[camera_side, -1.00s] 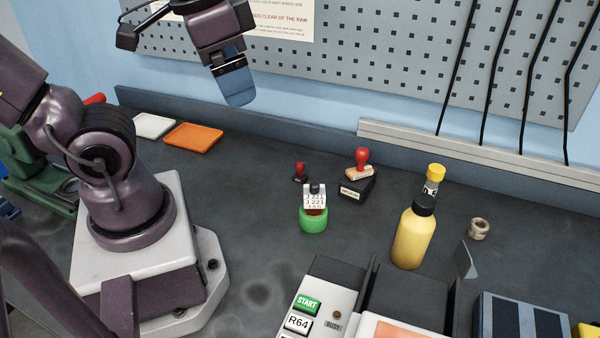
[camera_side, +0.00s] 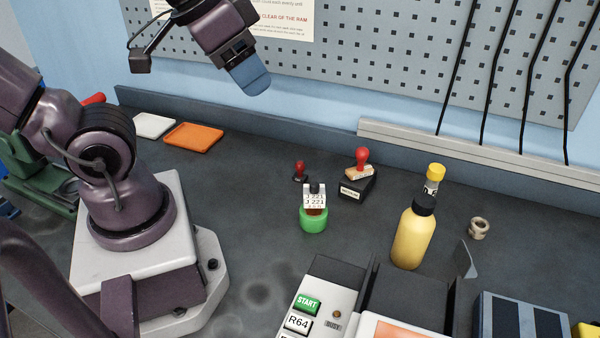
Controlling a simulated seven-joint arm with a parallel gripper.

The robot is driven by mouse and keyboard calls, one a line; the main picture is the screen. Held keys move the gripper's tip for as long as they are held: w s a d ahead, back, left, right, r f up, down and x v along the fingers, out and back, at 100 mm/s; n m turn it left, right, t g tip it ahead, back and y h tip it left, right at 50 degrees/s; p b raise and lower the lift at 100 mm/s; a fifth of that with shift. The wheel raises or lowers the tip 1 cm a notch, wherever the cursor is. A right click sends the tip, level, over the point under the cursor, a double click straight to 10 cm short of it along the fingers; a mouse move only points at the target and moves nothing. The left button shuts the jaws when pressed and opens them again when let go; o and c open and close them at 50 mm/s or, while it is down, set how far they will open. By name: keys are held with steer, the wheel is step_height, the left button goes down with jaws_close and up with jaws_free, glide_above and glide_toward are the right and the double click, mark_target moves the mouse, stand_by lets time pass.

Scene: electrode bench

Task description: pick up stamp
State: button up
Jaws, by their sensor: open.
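A stamp (camera_side: 361,161) with a red knob handle and a pale wooden base rests on a dark box-shaped pad (camera_side: 357,188) with a white label, near the back of the bench. A smaller red-handled stamp-like item (camera_side: 299,171) stands to its left. My gripper (camera_side: 254,82) is up in the air to the left of the stamp and well above the bench, in front of the pegboard. It is open with nothing seen in it. Its fingers overlap in this view, so the gap between them is hidden.
A green-based holder with printed white labels (camera_side: 314,215) stands in front of the stamp. A yellow bottle (camera_side: 413,238) stands to the right, near a small ring (camera_side: 479,229). A machine with a START button (camera_side: 306,304) fills the front. Orange (camera_side: 193,138) and white (camera_side: 153,126) trays lie back left.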

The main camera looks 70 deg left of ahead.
steer(key=shift+w, duration=0.1)
steer(key=m+g+y, duration=0.9)
steer(key=m+y, duration=0.3)
steer(key=m, duration=0.1)
glide_above(303, 169)
step_height(303, 169, down, 25)
steer(key=shift+m+y, duration=0.6)
steer(key=shift+m, duration=0.1)
step_height(303, 169, down, 5)
steer(key=shift+a+r, duration=0.1)
steer(key=shift+r, duration=0.05)
steer(key=shift+f, duration=0.6)
step_height(303, 169, down, 3)
steer(key=shift+r, duration=0.15)
steer(key=shift+x, duration=1.5)
